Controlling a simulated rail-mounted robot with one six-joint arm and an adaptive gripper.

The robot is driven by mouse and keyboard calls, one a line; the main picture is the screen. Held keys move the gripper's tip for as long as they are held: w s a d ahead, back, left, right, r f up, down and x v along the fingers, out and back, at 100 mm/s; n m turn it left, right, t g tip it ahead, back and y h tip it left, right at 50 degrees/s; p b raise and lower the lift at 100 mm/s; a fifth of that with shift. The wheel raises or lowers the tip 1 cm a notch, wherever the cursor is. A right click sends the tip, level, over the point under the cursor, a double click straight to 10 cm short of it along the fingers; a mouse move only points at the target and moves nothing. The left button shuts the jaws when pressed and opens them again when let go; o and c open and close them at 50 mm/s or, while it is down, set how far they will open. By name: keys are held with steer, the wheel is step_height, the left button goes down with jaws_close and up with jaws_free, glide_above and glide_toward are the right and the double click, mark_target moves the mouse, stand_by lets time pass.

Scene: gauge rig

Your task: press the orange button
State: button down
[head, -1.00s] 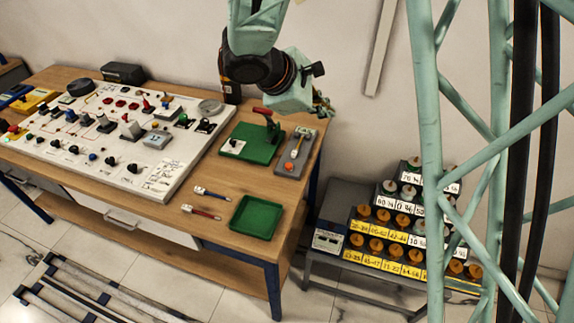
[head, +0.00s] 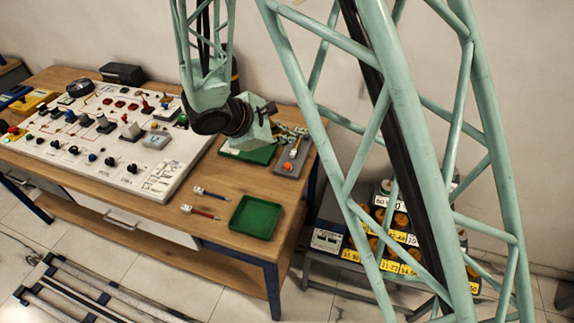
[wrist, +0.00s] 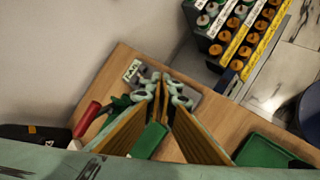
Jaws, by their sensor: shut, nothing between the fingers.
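The orange button (head: 288,167) is a small round orange spot at the near end of a grey plate (head: 283,173) on the table's right side. My gripper (head: 299,130) is over the far end of this plate, apart from the button. In the wrist view, my gripper (wrist: 165,78) has its fingertips together with nothing between them. Part of the grey plate (wrist: 205,100) shows beside the fingers there. I cannot make out the orange button in the wrist view; the fingers may hide it.
A green base (head: 262,154) is left of the plate, partly behind my arm; its red handle (wrist: 87,119) shows in the wrist view. A green tray (head: 255,217) and two small tools lie nearer. A white control panel (head: 160,180) fills the left. A rack with orange knobs (head: 400,219) stands right.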

steer(key=shift+f, duration=0.15)
stand_by(0.3)
steer(key=b, duration=0.2)
glide_above(287, 166)
steer(key=shift+s+f, duration=0.1)
steer(key=shift+f, duration=2.75)
steer(key=shift+f+b, duration=1.35)
steer(key=shift+b, duration=0.05)
steer(key=shift+f+b, duration=0.95)
steer(key=shift+b, duration=0.5)
steer(key=shift+r, duration=0.2)
steer(key=shift+r+p, duration=0.3)
steer(key=shift+r, duration=0.45)
stand_by(0.4)
